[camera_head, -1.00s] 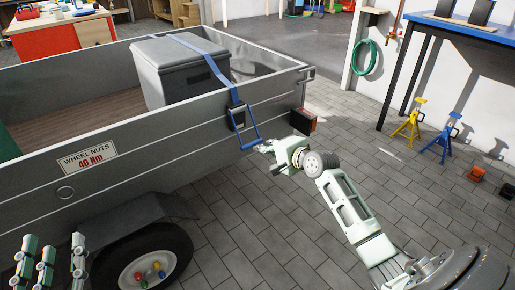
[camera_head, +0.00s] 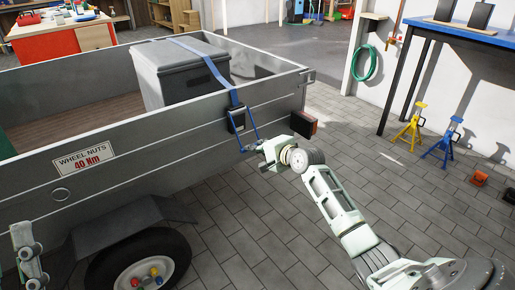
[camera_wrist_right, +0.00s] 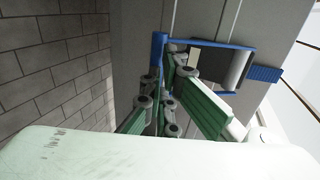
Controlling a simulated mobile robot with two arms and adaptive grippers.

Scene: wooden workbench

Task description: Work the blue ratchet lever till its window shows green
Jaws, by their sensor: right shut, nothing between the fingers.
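The blue ratchet lever (camera_head: 254,133) hangs from its dark ratchet body (camera_head: 237,119) on the trailer's side, slanting down and outward. Its lower end is partly hidden by my right gripper (camera_head: 262,148). The right gripper is shut with nothing between its fingers, right at that lower end. In the wrist view the blue lever frame (camera_wrist_right: 158,52) is close around the green fingers (camera_wrist_right: 168,75); I cannot tell whether they touch. The window's colour is not readable. Part of my left gripper (camera_head: 28,255) shows at the lower left, cut off by the frame edge.
A blue strap (camera_head: 210,65) runs from the ratchet over a grey box (camera_head: 180,78) in the trailer (camera_head: 150,128). A fender and wheel (camera_head: 145,262) are below. A red tail lamp (camera_head: 303,124) is just right of the ratchet.

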